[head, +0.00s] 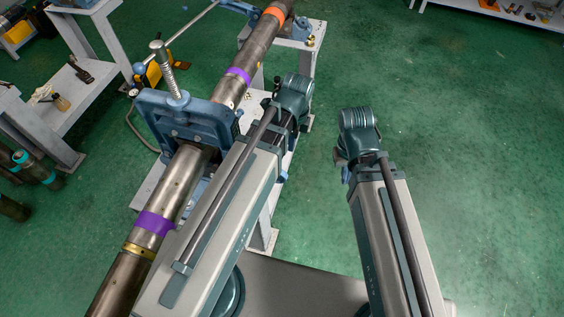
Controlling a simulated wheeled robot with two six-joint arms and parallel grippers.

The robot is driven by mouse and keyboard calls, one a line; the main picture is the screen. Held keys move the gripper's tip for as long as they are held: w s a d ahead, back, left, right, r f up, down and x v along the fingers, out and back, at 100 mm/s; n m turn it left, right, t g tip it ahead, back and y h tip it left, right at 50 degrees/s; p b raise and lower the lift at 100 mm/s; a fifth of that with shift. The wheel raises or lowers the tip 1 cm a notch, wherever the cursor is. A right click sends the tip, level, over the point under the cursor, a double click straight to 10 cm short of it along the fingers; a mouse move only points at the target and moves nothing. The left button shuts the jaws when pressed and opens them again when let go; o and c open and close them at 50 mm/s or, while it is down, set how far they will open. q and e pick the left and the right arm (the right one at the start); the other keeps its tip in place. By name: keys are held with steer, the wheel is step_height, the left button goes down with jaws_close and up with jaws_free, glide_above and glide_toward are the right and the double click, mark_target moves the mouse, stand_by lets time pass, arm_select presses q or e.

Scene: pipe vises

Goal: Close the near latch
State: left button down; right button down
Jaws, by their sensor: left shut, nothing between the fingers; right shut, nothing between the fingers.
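The near pipe vise (186,121) is a blue yoke around the grey steel pipe (177,184), with a tall screw (166,68) on top. I cannot pick out its latch or tell whether it is closed; my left arm covers the vise's right lower side. My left gripper (277,88) is at the far end of the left arm, right of the pipe and beyond the near vise. My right gripper (341,163) is further right, over the green floor, away from the vise. Both grippers are small and mostly hidden by the wrists; both are shut and empty.
A second blue vise (238,6) stands at the top. The pipe has purple, orange and yellow bands. A white bench (60,125) stands left, with dark cylinders (38,170) beside it. Green floor (470,150) is clear at right.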

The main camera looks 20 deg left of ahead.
arm_select(q)
steer(key=b, duration=1.3)
glide_above(284, 172)
step_height(284, 172, down, 12)
steer(key=shift+f, duration=0.2)
steer(key=shift+a+f, duration=0.25)
steer(key=shift+a, duration=0.2)
steer(key=shift+f, duration=0.1)
